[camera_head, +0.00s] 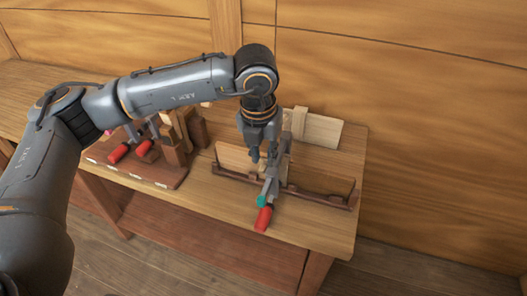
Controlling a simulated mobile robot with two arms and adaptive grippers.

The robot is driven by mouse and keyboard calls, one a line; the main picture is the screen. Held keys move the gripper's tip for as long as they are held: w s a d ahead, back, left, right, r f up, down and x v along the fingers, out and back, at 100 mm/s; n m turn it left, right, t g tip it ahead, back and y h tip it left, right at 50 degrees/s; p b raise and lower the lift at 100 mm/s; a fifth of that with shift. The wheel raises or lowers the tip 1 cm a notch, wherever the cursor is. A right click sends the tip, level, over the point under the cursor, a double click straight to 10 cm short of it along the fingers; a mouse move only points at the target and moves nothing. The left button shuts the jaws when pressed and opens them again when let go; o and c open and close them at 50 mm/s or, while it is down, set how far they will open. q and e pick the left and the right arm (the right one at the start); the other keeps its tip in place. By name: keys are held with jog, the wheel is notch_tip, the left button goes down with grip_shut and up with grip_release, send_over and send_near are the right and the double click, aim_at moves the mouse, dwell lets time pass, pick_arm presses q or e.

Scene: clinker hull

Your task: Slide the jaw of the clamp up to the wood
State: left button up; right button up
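The clamp (270,188) has a grey metal bar and jaw, a teal collar (262,201) and a red handle (263,218) pointing to the table's front edge. It sits across the middle of a wooden board (311,186) held along a dark brown rack (323,198). My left gripper (262,161) points down right at the clamp, above or beside its bar. Its fingers overlap the clamp in the picture, so I cannot tell whether they touch or grip it. The gap between jaw and wood is hidden or too small to tell. My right gripper is not in view.
More red-handled clamps (119,153) lie on a brown rack (167,174) at the left, partly behind my arm. A pale wooden block (321,131) stands at the back right. The workbench (220,209) is bare in front. A plank wall (420,120) rises behind.

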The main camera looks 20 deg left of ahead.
pick_arm(q)
jog(key=b, duration=0.2)
send_over(266, 186)
jog(key=s, duration=0.1)
notch_tip(266, 186, down, 6)
jog(key=shift+f, duration=0.1)
jog(key=f+b, duration=0.4)
jog(key=w+f+b, duration=0.1)
jog(key=f+b, duration=0.1)
jog(key=b, duration=0.1)
jog(key=shift+f, duration=0.15)
jog(key=shift+c, duration=0.4)
jog(key=shift+s, duration=0.1)
jog(key=shift+s+b, duration=0.3)
jog(key=shift+s, duration=1.05)
jog(key=shift+w+b, duration=0.3)
jog(key=shift+w, duration=0.35)
